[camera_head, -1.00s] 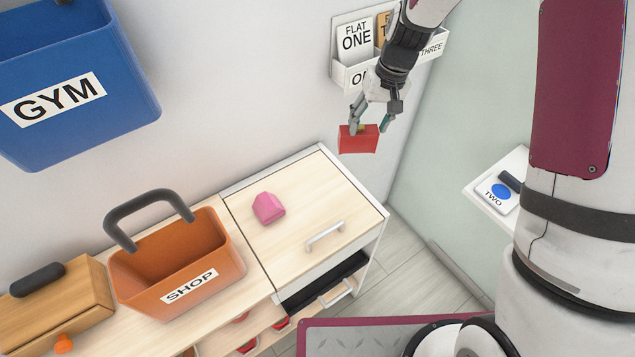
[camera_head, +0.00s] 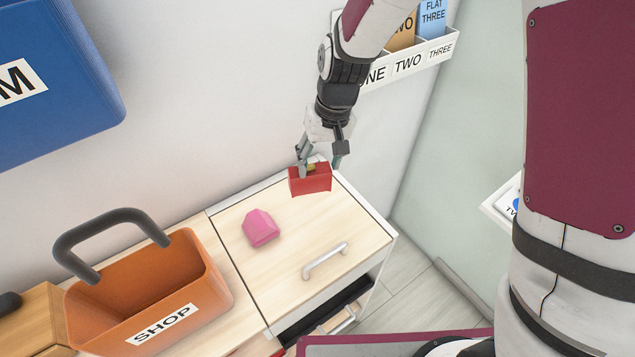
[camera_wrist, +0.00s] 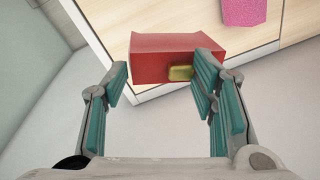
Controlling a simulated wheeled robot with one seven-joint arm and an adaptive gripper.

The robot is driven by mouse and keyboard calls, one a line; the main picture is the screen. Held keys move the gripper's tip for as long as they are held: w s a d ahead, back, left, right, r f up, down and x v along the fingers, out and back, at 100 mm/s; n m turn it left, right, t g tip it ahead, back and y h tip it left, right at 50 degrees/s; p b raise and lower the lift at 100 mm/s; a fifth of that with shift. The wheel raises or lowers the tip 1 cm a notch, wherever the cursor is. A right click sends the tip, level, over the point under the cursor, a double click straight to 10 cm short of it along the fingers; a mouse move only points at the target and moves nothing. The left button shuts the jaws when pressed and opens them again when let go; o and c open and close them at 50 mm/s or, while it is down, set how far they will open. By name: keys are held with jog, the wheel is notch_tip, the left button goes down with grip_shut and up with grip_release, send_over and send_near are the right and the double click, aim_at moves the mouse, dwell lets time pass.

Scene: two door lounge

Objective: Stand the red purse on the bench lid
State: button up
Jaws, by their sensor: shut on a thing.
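The red purse (camera_head: 311,182) is a small red block with a gold clasp, and it hangs upright below my gripper (camera_head: 321,164). My gripper is shut on it near its top. In the head view the purse overlaps the far edge of the bench lid (camera_head: 310,225), a pale wood panel with a white handle. I cannot tell whether its bottom touches the lid. In the wrist view the purse (camera_wrist: 160,58) shows beyond the teal-padded fingers (camera_wrist: 165,95), with the bench lid's white edge behind it.
A pink faceted object (camera_head: 260,228) lies on the lid, left of the purse. An orange SHOP basket (camera_head: 150,300) stands further left. A blue bin (camera_head: 60,90) hangs on the wall. A white card rack (camera_head: 410,62) is on the wall behind my arm. The lid's front right is clear.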

aim_at(320, 177)
jog(key=shift+f, duration=2.75)
jog(key=shift+f, duration=0.1)
jog(key=o, duration=1.1)
